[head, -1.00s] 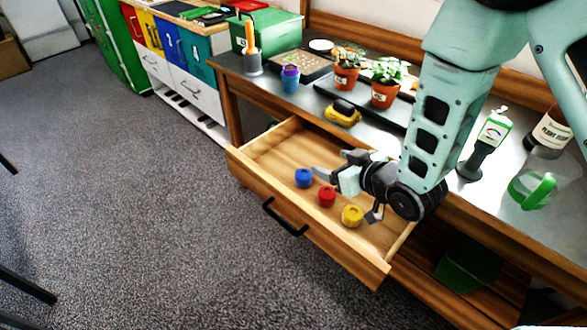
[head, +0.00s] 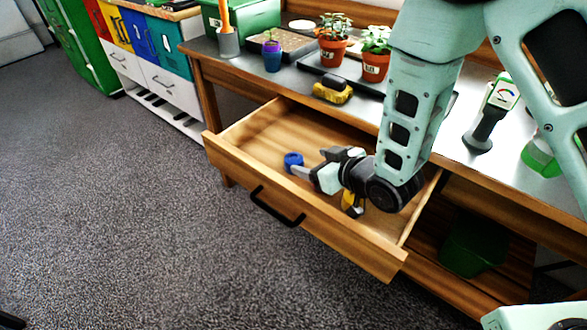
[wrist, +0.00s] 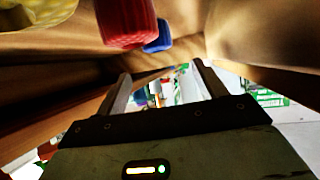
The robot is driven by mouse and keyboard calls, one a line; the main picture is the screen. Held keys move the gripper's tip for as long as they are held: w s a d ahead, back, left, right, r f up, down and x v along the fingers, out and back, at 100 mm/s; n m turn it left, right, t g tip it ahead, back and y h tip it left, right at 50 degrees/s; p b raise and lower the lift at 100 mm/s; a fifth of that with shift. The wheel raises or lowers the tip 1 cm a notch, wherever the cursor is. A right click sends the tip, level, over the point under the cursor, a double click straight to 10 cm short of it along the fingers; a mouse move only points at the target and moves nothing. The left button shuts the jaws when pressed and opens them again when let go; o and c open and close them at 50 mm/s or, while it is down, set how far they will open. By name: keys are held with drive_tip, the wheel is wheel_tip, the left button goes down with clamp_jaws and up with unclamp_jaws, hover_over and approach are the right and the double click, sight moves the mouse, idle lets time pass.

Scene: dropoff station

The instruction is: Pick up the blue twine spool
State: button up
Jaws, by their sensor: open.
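The blue twine spool (head: 293,160) sits in the open wooden drawer, towards its left part. It also shows in the wrist view (wrist: 158,38), partly behind the red spool (wrist: 125,22). My gripper (head: 312,163) is low in the drawer, its fingers apart and pointing left. In the head view one finger overlaps the lower edge of the blue spool; I cannot tell whether they touch. In the wrist view nothing lies between the fingertips (wrist: 160,72). The red spool is hidden in the head view. The yellow spool (head: 348,202) is mostly hidden behind my gripper.
The drawer (head: 330,236) has raised walls around my gripper and a black handle (head: 277,207) in front. The tabletop above holds potted plants (head: 334,45), a yellow-and-black object (head: 333,90) and a handheld meter (head: 490,115). The floor to the left is clear.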

sight(297, 159)
drive_tip(key=x, duration=0.7)
drive_tip(key=shift+w+f+p, duration=0.1)
drive_tip(key=shift+f+p, duration=0.25)
drive_tip(key=shift+f, duration=0.15)
drive_tip(key=shift+c, duration=0.3)
drive_tip(key=c, duration=1)
